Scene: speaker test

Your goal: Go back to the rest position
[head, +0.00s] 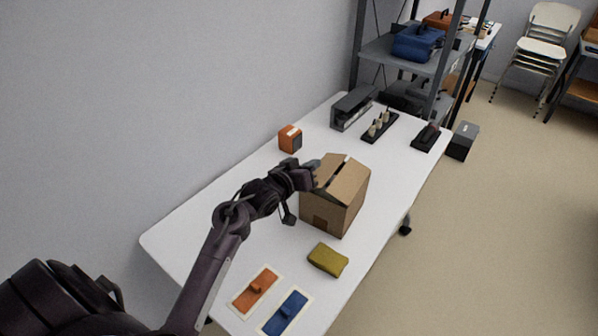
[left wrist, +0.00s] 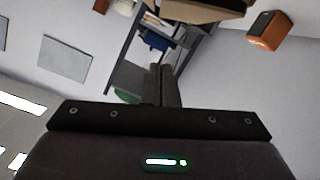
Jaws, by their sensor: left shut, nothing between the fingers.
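My left arm reaches in from the left in the head view. My left gripper (head: 312,166) is at the upper left edge of the cardboard box (head: 337,205), above the white table (head: 205,215). I cannot tell whether it touches the box. In the left wrist view the gripper's fingers (left wrist: 167,88) are together with nothing between them. Part of the cardboard box (left wrist: 205,10) shows at the top of that view. My right gripper is not in view.
An orange box (head: 290,139) stands behind the gripper. A yellow-green cloth-like item (head: 327,260), an orange pad (head: 255,290) and a blue pad (head: 287,312) lie in front. A grey device (head: 352,107) and shelf (head: 430,66) are farther back.

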